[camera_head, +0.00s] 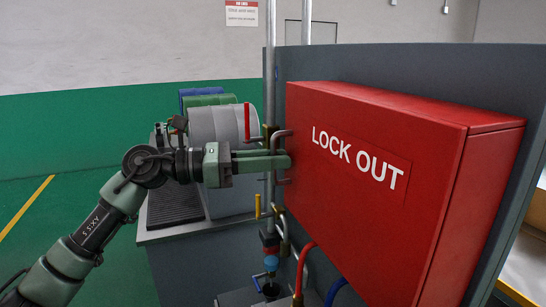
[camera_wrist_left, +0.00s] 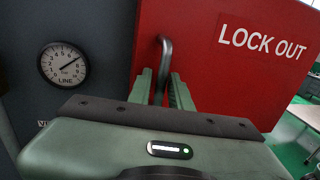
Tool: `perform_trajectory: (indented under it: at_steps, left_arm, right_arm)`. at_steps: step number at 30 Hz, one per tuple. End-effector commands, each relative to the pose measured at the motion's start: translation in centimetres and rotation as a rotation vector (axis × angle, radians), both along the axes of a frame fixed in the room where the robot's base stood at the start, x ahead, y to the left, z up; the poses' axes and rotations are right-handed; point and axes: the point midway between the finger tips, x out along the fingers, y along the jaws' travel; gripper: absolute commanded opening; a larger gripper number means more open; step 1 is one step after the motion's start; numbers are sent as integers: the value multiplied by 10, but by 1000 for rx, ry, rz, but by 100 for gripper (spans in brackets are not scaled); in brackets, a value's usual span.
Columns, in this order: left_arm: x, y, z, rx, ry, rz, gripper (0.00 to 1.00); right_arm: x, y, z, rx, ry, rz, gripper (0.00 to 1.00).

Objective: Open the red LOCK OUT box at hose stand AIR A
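The red LOCK OUT box (camera_head: 380,235) hangs on a dark grey panel, its lettered front door closed. The box also fills the upper right of the left wrist view (camera_wrist_left: 205,75). Its upright bar handle (camera_head: 281,134) is at the left edge of the door. My left gripper (camera_head: 287,161) reaches in from the left at handle height. In the left wrist view its two green fingers (camera_wrist_left: 162,82) stand on either side of the handle (camera_wrist_left: 166,55), with small gaps visible, so it looks open around the bar. My right gripper is in neither view.
A metal pipe (camera_head: 270,75) with a red lever (camera_head: 247,121) and a yellow lever (camera_head: 258,206) stands left of the box. A red hose (camera_head: 302,265) hangs below. Drums (camera_head: 205,125) stand behind my arm. A LINE gauge (camera_wrist_left: 64,64) is on the panel.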

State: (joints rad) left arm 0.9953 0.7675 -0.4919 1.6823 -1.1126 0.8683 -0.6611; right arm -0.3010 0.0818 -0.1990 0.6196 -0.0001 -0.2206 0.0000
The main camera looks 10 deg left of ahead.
Motion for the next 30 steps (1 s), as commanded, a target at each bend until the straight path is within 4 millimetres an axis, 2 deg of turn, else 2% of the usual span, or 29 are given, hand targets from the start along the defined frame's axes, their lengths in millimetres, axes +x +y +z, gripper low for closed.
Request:
perform_trajectory:
  at_steps: [1,2,3,4,30]
  left_arm:
    - [0,0,0,0,0,0,20]
    - [0,0,0,0,0,0,14]
    - [0,0,0,0,0,0,3]
    - [0,0,0,0,0,0,0]
    - [0,1,1,-2,-1,1,0]
  right_arm:
    - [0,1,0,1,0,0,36]
    - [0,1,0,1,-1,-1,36]
    - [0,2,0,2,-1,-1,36]
    - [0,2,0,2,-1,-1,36]
    - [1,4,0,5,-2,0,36]
